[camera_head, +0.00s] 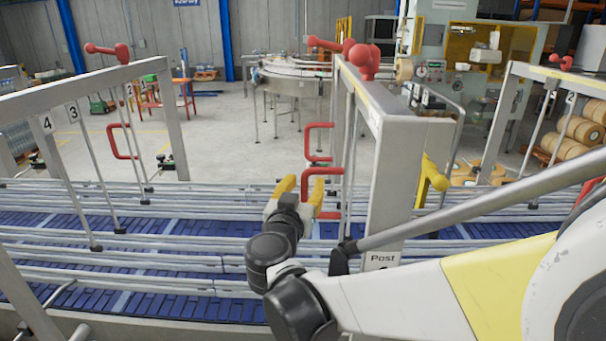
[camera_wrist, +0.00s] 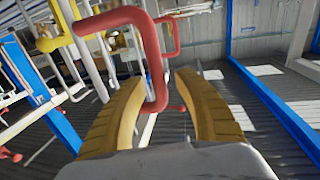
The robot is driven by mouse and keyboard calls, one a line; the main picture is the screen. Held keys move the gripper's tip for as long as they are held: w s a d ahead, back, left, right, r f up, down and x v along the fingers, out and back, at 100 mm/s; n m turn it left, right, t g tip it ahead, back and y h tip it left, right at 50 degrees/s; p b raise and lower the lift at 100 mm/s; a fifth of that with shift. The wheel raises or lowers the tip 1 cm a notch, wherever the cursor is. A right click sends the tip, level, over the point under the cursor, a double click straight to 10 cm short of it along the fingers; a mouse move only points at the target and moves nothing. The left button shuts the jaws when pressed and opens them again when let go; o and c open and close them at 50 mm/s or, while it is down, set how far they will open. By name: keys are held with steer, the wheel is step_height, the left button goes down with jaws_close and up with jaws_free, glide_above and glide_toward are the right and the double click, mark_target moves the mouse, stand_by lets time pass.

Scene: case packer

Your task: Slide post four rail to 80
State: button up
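My gripper (camera_head: 301,188) has two yellow fingers spread apart beside a lower red handle (camera_head: 335,171) on the middle frame. In the wrist view, my open gripper (camera_wrist: 165,90) has the bent end of a red handle (camera_wrist: 152,50) between its fingers, closer to the left one. I cannot tell whether they touch. A second red handle (camera_head: 319,127) is just above and behind. The guide rails (camera_head: 180,255) run along the conveyor. No rail reading is legible.
A blue conveyor (camera_head: 60,222) crosses below my arm. The left frame (camera_head: 85,83) has plates 4 and 3, thin hanging rods and a red handle (camera_head: 122,141). The right frame (camera_head: 545,75) stands beyond my arm. Red clamp knobs (camera_head: 362,60) top the middle frame.

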jaws_close()
steer(key=shift+s+f, duration=0.15)
steer(key=shift+s, duration=0.3)
steer(key=shift+s+r, duration=0.2)
steer(key=shift+s, duration=0.25)
jaws_free()
steer(key=shift+w+f, duration=0.1)
steer(key=shift+w, duration=0.15)
steer(key=shift+s, duration=0.15)
steer(key=v, duration=1.2)
steer(key=shift+a, duration=0.1)
